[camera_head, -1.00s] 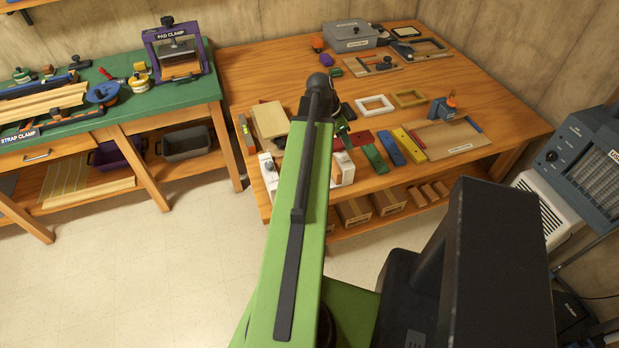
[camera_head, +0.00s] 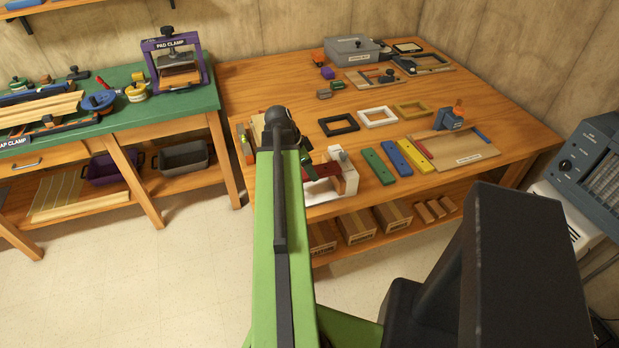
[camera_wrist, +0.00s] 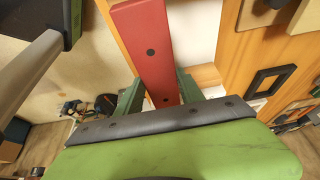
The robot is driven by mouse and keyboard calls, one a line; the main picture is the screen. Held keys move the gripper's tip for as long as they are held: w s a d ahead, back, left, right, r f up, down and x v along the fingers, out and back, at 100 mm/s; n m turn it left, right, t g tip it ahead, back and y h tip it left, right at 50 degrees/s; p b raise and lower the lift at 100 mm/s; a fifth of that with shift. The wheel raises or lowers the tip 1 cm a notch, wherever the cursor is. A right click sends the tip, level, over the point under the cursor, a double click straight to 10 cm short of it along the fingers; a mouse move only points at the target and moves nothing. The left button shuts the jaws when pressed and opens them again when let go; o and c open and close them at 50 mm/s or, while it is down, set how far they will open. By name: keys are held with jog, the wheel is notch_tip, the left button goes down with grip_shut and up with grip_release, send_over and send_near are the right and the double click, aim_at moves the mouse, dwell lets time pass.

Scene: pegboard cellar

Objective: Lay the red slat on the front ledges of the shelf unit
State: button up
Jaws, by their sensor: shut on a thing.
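The red slat (camera_wrist: 143,45) is held between the green fingers of my gripper (camera_wrist: 160,88) and points away from it in the wrist view. In the head view a red part of the slat (camera_head: 322,172) shows just right of my arm, over the shelf unit. The shelf unit (camera_head: 349,176) is at the table's front edge; its white right end and white lower part show, and my arm hides its left part. A white surface of it shows beside the slat in the wrist view (camera_wrist: 190,35). I cannot tell whether the slat touches the ledges.
A green slat (camera_head: 378,166), a blue slat (camera_head: 399,158) and a yellow slat (camera_head: 413,155) lie right of the shelf unit. Behind are black (camera_head: 338,132), white and tan frames.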

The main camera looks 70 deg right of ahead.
jog(key=shift+f+b, duration=0.6)
jog(key=shift+f, duration=0.7)
jog(key=o, duration=1.5)
jog(key=shift+c, duration=0.2)
jog(key=shift+r+p, duration=0.5)
jog(key=p+v, duration=1.1)
jog(key=v, duration=0.1)
jog(key=shift+r, duration=0.15)
